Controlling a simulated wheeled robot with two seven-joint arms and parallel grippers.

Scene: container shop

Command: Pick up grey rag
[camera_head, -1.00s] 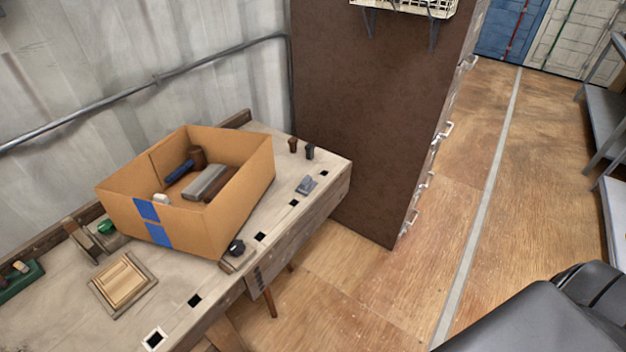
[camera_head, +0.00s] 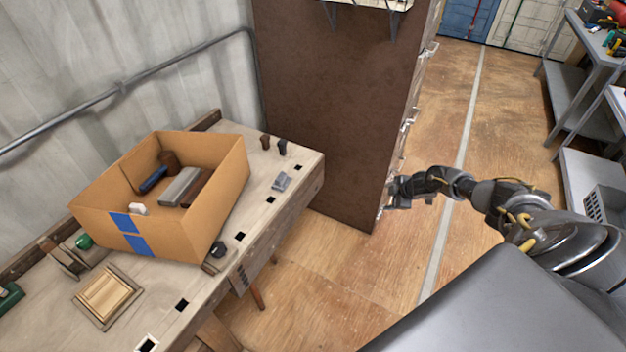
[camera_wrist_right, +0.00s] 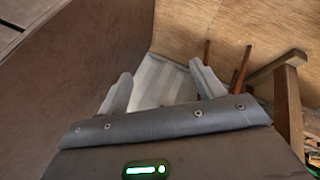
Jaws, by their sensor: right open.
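I cannot pick out a grey rag for certain. A small grey item (camera_head: 282,181) lies on the workbench near its right end. A grey, block-like item (camera_head: 178,187) lies in the cardboard box (camera_head: 185,238); I cannot tell whether either is cloth. My right gripper (camera_head: 388,201) is beside the brown cabinet's handle side, away from the bench top. In the right wrist view my right gripper (camera_wrist_right: 160,72) is open, its two fingers apart. A pale striped patch shows between and beyond them, and I cannot tell what it is. My left gripper is not in view.
The workbench (camera_head: 206,322) also bears a wooden frame (camera_head: 106,296) and small tools. The tall brown cabinet (camera_head: 335,110) stands at its far end. Grey shelving (camera_head: 590,160) stands at the right. Open wooden floor (camera_head: 445,130) lies between cabinet and shelving.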

